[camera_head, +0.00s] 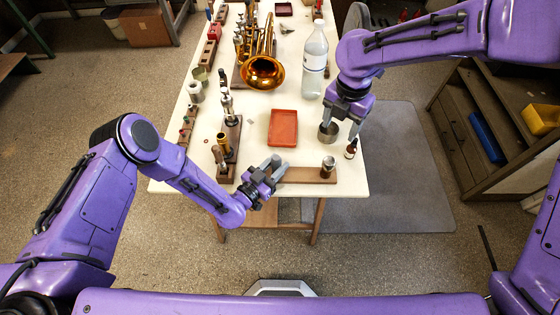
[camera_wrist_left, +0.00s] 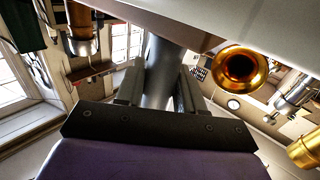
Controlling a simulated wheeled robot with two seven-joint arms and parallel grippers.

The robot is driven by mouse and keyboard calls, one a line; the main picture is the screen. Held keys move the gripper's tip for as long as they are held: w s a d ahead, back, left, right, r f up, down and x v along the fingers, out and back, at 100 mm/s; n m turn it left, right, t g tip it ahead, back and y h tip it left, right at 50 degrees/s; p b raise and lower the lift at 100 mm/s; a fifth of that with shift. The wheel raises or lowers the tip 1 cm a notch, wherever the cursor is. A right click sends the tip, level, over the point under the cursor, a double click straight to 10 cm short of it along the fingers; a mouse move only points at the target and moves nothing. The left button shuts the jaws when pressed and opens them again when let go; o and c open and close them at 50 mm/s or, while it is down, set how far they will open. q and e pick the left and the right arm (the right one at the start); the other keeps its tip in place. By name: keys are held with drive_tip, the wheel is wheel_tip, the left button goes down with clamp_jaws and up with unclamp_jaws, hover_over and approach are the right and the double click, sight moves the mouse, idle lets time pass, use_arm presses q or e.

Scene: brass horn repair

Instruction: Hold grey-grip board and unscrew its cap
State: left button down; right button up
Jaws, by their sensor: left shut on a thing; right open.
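The brown board (camera_head: 305,175) lies flat near the table's front edge. Its grey grip, at the left end, is mostly hidden by my left gripper (camera_head: 274,168) in the head view. The left wrist view shows the grey grip (camera_wrist_left: 162,75) between the two fingers, and my left gripper is shut on it. A round metal cap (camera_head: 328,163) stands upright at the board's right end. My right gripper (camera_head: 342,124) is open above the table, behind and slightly right of the cap, apart from it.
A small metal cup (camera_head: 327,133) stands beside the right fingers; whether they touch is unclear. A dark dropper bottle (camera_head: 351,149) is right of the cap. A red tray (camera_head: 283,128), clear bottle (camera_head: 314,62) and brass horn (camera_head: 262,72) stand farther back. Racks line the left side.

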sight(330, 160)
wheel_tip(330, 160, down, 15)
drive_tip(key=m, duration=1)
drive_tip(key=shift+f+m, duration=0.1)
drive_tip(key=shift+m, duration=0.2)
drive_tip(key=shift+c, duration=0.3)
drive_tip(key=c, duration=1.2)
drive_tip(key=n, duration=0.5)
